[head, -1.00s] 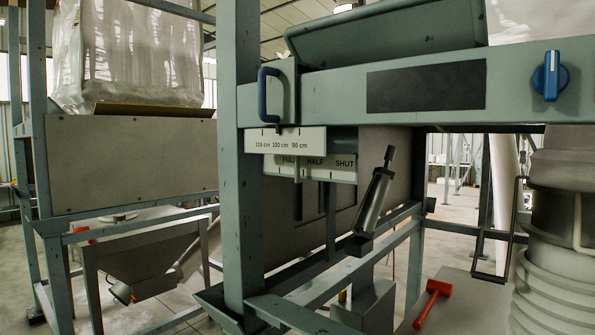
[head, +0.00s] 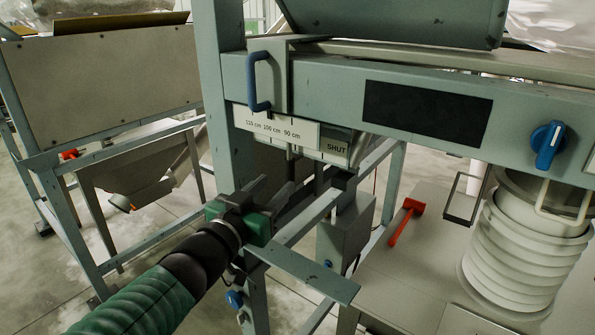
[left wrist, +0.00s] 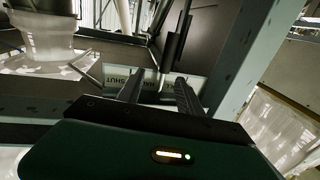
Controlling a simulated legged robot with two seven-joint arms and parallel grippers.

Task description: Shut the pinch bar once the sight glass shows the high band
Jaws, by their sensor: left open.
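My left gripper (head: 274,187) is open and empty, in front of the frame just below the opening scale. That scale (head: 336,148) reads SHUT at its right end, and its other words are hidden in the head view. The left wrist view shows the scale (left wrist: 116,80) upside down beyond my fingers (left wrist: 155,90). A dark upright rod (left wrist: 178,38) stands beyond the fingertips and may be part of the pinch bar; I cannot tell its setting. I cannot make out a sight glass or a high band. My right gripper is not in view.
A blue handle (head: 258,80) sits above a cm scale (head: 273,126). A dark panel (head: 426,112) and blue knob (head: 548,145) are on the crossbeam. A red mallet (head: 405,220) lies beside a ribbed white container (head: 525,250). Frame rails crowd my left arm.

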